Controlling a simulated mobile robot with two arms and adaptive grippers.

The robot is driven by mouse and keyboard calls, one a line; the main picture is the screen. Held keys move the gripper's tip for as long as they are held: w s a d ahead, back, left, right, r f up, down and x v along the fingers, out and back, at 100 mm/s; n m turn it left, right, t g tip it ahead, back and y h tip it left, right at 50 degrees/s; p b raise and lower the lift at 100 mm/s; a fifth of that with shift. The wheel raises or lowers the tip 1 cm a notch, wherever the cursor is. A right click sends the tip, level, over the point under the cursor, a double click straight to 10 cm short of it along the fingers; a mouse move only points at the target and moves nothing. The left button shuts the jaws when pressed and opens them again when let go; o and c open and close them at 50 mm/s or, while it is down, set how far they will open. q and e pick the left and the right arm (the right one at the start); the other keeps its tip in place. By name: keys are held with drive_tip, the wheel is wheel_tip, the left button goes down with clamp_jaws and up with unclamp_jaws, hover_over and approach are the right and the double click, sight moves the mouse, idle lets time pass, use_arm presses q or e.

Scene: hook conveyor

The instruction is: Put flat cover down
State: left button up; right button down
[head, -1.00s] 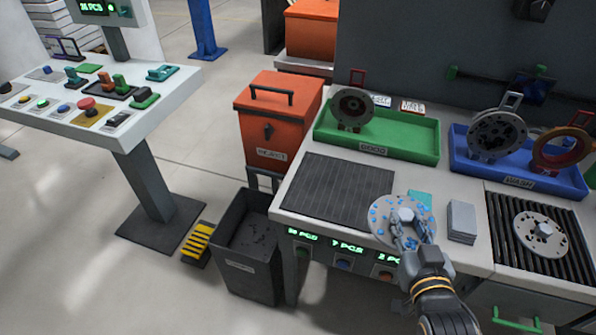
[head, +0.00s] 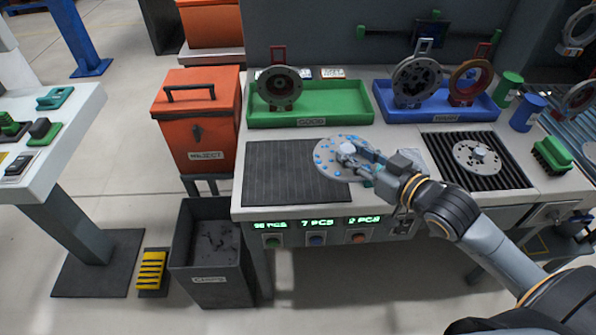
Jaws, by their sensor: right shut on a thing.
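A flat round grey cover (head: 328,165) with blue spots and a central knob is in the head view, at the right edge of the dark ribbed mat (head: 285,180). My right gripper (head: 352,153) is shut on its knob. I cannot tell whether the cover touches the mat or hangs just above it. Another flat round cover with holes (head: 465,156) lies on the black slatted rack (head: 510,178) to the right. My left gripper is not in view.
A green tray (head: 345,112) holding a dark ring part and a blue tray (head: 395,113) with two ring parts stand behind. An orange reject bin (head: 190,120) and an open dark bin (head: 182,240) are left of the bench. Most of the mat is clear.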

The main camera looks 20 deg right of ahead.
drive_tip(key=w+a, duration=0.1)
drive_tip(key=w+a+f, duration=0.1)
drive_tip(key=w+a, duration=0.1)
drive_tip(key=w+a+f, duration=0.1)
drive_tip(key=shift+w+a+f, duration=0.15)
drive_tip(key=shift+w+a, duration=0.05)
drive_tip(key=shift+w, duration=0.15)
hover_over(301, 183)
wheel_tip(301, 183, down, 6)
drive_tip(key=shift+d, duration=0.15)
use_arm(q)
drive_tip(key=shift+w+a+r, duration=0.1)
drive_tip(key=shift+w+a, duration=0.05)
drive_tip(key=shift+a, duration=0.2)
use_arm(e)
drive_tip(key=shift+w+f, duration=0.1)
drive_tip(key=shift+f, duration=1.75)
drive_tip(key=shift+a, duration=0.2)
drive_tip(key=shift+f, duration=0.1)
drive_tip(key=c, duration=1)
unclamp_jaws()
drive_tip(key=shift+f, duration=0.1)
drive_tip(key=v, duration=1.2)
drive_tip(key=shift+r, duration=0.25)
